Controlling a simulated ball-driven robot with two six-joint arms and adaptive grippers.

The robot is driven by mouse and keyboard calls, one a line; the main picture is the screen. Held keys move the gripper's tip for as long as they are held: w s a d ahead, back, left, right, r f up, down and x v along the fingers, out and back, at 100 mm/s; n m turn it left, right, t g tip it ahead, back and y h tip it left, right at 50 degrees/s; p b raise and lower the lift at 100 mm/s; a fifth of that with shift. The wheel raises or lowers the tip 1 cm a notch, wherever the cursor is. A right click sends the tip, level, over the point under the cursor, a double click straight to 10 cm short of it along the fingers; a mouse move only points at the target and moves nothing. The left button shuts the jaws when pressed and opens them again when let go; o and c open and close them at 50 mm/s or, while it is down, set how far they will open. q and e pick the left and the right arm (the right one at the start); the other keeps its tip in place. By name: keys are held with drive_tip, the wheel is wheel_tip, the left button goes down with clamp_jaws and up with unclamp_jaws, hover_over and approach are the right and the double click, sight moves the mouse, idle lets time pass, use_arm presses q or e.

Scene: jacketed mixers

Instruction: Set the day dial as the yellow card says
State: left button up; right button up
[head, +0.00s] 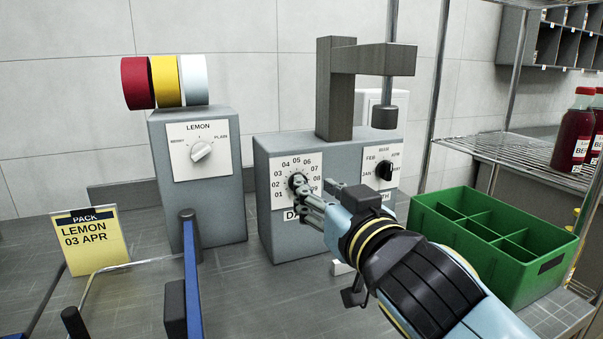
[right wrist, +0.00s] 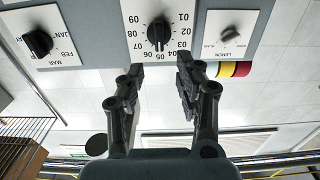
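The yellow card (head: 93,241) stands at the left and reads PACK LEMON 03 APR. The day dial (head: 297,184) is a black knob on a white plate numbered from 01 upward, on the front of the grey machine. In the right wrist view the knob (right wrist: 158,33) appears upside down; its light mark seems to point near 05, but I cannot read it exactly. My right gripper (head: 304,192) is at the day dial and hides part of it. In the right wrist view its fingers (right wrist: 160,76) are apart and empty, with the knob just beyond the tips. My left gripper is not in view.
The month dial (head: 384,172) is to the right on the same machine. A flavour dial (head: 201,151) marked LEMON is on the grey box at left, below coloured rolls (head: 165,81). A green divided crate (head: 492,243) stands right of my arm. Blue-and-black bars (head: 191,280) rise in front.

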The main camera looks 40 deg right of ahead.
drive_tip(key=x, duration=0.5)
drive_tip(key=shift+p+x, duration=0.3)
drive_tip(key=shift+x, duration=0.5)
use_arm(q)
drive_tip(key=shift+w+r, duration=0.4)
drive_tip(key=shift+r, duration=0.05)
use_arm(e)
clamp_jaws()
